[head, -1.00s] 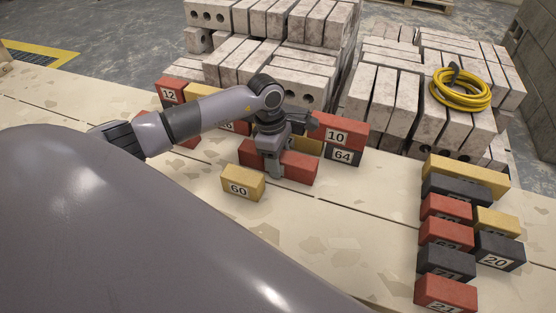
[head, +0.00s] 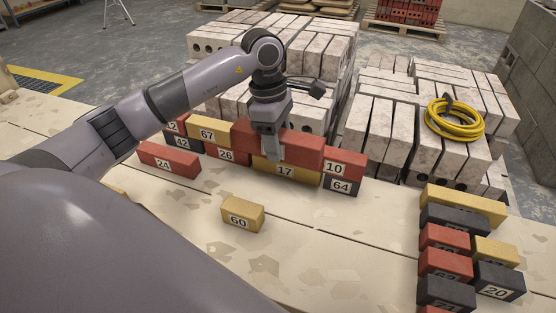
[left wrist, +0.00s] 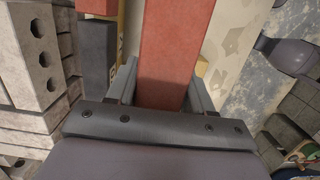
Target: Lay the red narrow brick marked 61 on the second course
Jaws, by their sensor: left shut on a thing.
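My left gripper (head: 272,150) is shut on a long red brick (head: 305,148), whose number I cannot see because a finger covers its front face. The brick is level above the yellow brick 17 (head: 300,176), between the yellow brick 67 (head: 208,124) and the red brick 10 (head: 345,160) of the second course. I cannot tell whether it touches 17. In the left wrist view the red brick (left wrist: 175,45) lies between the two fingers (left wrist: 160,90). The first course also shows red 26 (head: 228,168), dark 64 (head: 341,187) and dark 42 (head: 183,143). My right gripper is not in view.
Red brick 24 (head: 168,161) and yellow brick 60 (head: 242,213) lie loose in front of the wall. Several bricks, including dark 20 (head: 499,281), stand at the right. Grey block stacks (head: 385,105) stand behind. The middle of the table (head: 330,240) is clear.

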